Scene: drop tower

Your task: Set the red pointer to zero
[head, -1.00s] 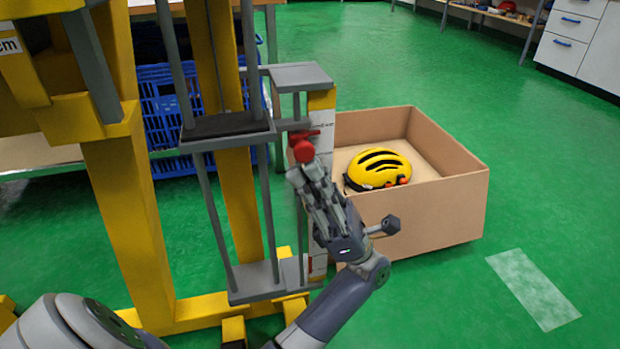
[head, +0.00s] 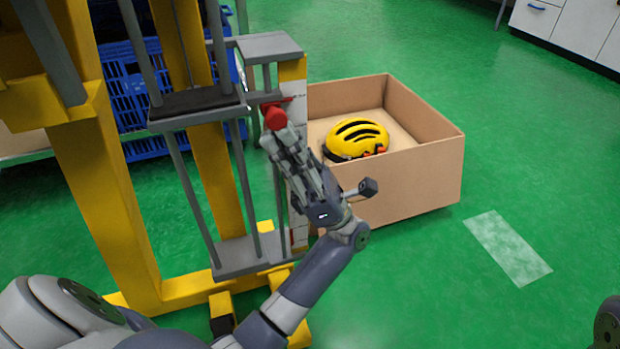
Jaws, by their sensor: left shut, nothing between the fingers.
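The red pointer is a thin red bar (head: 286,100) with a round red knob (head: 275,117) in front. It sits against the white scale strip (head: 299,232) on the drop tower's right side, near the upper part of the strip. My left gripper (head: 268,140) is shut and empty, with its fingertips just below the knob. I cannot tell if they touch it. The gripper and wrist hide much of the scale, and its marks are too small to read. My right gripper is not in view.
The yellow and grey tower frame (head: 110,190) fills the left, with a dark carriage plate (head: 200,102) beside the pointer. A cardboard box (head: 420,165) holding a yellow helmet (head: 356,140) stands close behind my left wrist.

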